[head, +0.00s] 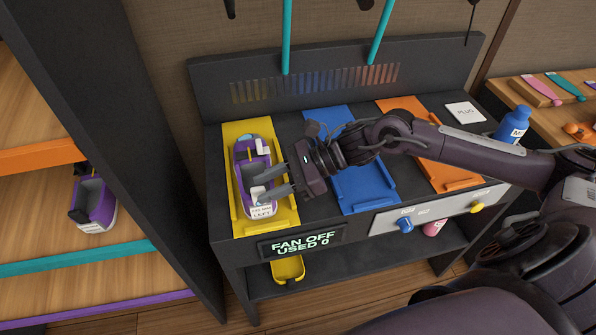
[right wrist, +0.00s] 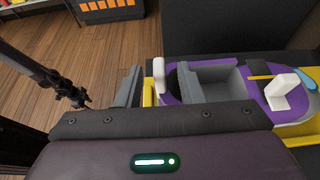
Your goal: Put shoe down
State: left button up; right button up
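A purple shoe (head: 250,160) with a grey inside and a white tag reading LEFT (head: 262,210) lies on the yellow tray (head: 286,217) at the left of the dark bench. It shows in the right wrist view (right wrist: 272,96) with its white heel tab (right wrist: 159,80) standing up. My right gripper (head: 266,187) reaches in from the right over the shoe's heel end. Its fingers (right wrist: 150,88) are apart, with the tab between them and a visible gap on the left. Whether the other finger touches the shoe is hard to tell. My left gripper does not show.
A blue tray (head: 361,188) and an orange tray (head: 455,177) lie to the right. Another purple shoe (head: 95,203) sits on the left shelf. A blue bottle (head: 513,124) stands at the back right.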

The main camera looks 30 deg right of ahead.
jog(key=v, duration=0.8)
jog(key=shift+s+d, duration=0.1)
jog(key=shift+s+f, duration=0.1)
dwell(0.3)
